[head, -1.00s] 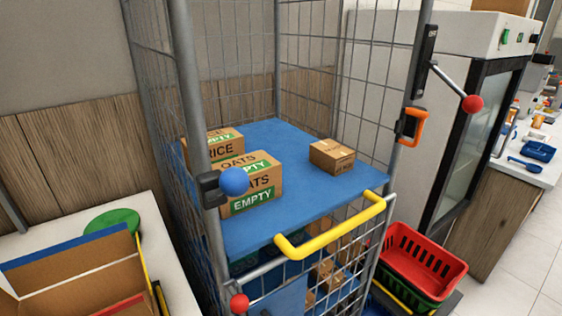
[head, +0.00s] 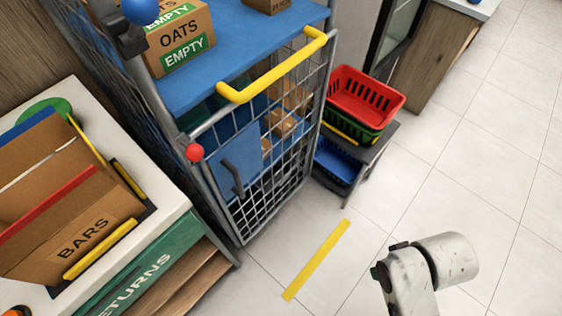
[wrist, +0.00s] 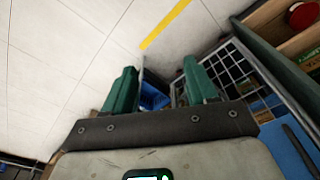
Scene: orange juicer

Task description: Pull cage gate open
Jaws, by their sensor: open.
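The cage gate (head: 290,150) is a grey mesh panel at the front of the blue-shelved roll cage. It stands upright across the cage front and looks closed. A yellow handle (head: 275,66) runs along its top, and a red ball (head: 194,152) sits at its upper left corner. A blue panel (head: 240,160) is on its left part. Mesh of the cage (wrist: 238,68) also shows in the wrist view. My gripper (wrist: 160,80) has two green fingers spread apart with nothing between them, away from the gate. In the head view only a white part of my arm shows at lower right.
Red and green baskets (head: 366,98) stand on a small grey stand right of the cage. A white counter (head: 180,200) with a BARS box (head: 75,240) is close on the left. The floor in front, with a yellow strip (head: 316,260), is clear.

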